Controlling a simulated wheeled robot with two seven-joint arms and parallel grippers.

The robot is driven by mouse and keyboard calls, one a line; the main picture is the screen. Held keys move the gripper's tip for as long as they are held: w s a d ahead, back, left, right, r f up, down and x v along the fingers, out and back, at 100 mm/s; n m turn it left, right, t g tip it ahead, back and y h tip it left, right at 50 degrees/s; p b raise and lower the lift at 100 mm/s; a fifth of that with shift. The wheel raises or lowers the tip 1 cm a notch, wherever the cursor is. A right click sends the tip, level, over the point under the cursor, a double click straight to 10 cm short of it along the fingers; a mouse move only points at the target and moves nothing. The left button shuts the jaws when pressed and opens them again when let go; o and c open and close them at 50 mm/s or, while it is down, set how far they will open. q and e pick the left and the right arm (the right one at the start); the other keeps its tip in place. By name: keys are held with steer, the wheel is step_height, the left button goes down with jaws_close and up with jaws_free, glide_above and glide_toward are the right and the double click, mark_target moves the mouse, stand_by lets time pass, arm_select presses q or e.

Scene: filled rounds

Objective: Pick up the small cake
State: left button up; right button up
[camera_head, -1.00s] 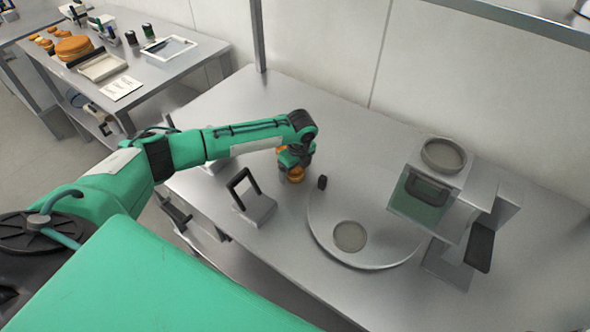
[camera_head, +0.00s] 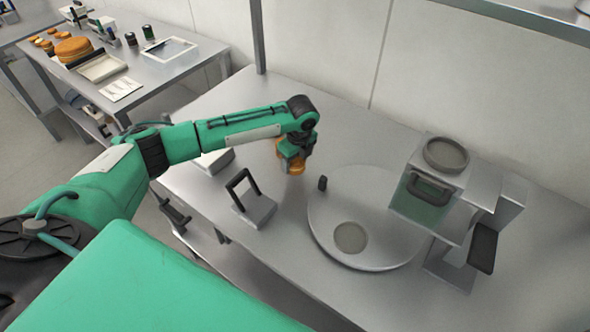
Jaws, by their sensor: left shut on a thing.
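The small cake (camera_head: 294,168) is a small round orange-brown thing at the end of my left arm, over the near steel table (camera_head: 350,120). My left gripper (camera_head: 293,158) points down and is shut on the small cake. The fingers hide part of the cake. It seems to be slightly above the table, but the gap is hard to judge. My right gripper is not in view.
A round steel plate (camera_head: 330,215) with a grey disc (camera_head: 350,237) lies right of the gripper. A machine with a round cup (camera_head: 446,155) stands further right. A black-handled block (camera_head: 251,203) is in front. A back table (camera_head: 180,68) holds larger cakes (camera_head: 74,49).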

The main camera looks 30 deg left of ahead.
arm_select(q)
step_height(320, 180, up, 16)
steer(key=b, duration=0.4)
step_height(320, 180, up, 4)
steer(key=f+m+t+h+b, duration=0.1)
steer(key=m+h+b, duration=0.15)
steer(key=m, duration=1.55)
glide_above(351, 237)
steer(key=shift+y, duration=0.35)
step_height(351, 237, down, 19)
steer(key=p, duration=0.3)
steer(key=shift+s, duration=0.15)
steer(key=shift+f, duration=0.1)
